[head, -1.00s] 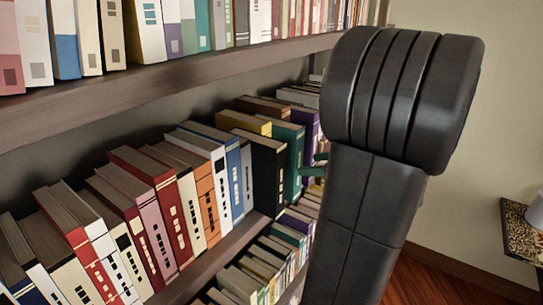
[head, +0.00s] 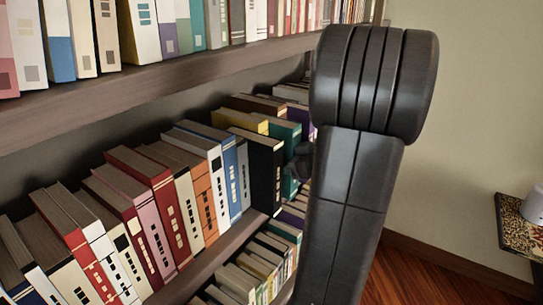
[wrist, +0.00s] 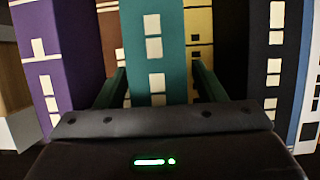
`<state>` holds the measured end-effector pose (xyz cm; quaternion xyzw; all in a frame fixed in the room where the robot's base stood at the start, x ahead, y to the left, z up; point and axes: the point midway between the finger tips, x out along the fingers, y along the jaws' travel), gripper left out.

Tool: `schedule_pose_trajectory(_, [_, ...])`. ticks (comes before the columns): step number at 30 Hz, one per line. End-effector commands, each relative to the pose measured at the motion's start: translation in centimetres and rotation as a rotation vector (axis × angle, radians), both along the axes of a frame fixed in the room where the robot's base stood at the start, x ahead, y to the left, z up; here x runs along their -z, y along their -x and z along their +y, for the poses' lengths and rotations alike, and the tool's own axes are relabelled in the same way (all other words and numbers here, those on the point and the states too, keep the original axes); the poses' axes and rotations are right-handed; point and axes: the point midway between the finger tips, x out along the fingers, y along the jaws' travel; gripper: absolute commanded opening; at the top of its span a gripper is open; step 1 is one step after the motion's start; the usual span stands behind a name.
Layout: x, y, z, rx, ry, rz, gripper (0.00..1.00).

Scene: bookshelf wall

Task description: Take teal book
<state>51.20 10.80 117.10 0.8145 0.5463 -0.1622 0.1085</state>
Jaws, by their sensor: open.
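The teal book (head: 285,131) stands upright in the lower shelf row, between a yellow book (head: 240,121) and darker books. In the wrist view the teal book (wrist: 158,45) fills the middle, its spine with white squares facing my gripper. My gripper (wrist: 160,88) is open, with one green finger on each side of the teal spine. The right finger overlaps the yellow book, and the left one is near a brown book. I cannot tell whether the fingers touch the teal book. In the head view my arm hides most of the gripper (head: 300,160).
Another full shelf (head: 180,75) runs above, and more books fill the row below. A small table (head: 518,225) stands at the right.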

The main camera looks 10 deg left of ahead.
Motion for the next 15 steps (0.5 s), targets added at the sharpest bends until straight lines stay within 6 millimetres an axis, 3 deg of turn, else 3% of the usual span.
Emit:
schedule_pose_trajectory(4, [0.00,0.00,-0.03,0.000,0.000,0.000,0.60])
schedule_pose_trajectory(13, [-0.02,0.01,-0.05,0.000,0.000,0.000,0.01])
schedule_pose_trajectory(15, [-0.02,0.01,-0.05,0.000,0.000,0.000,0.00])
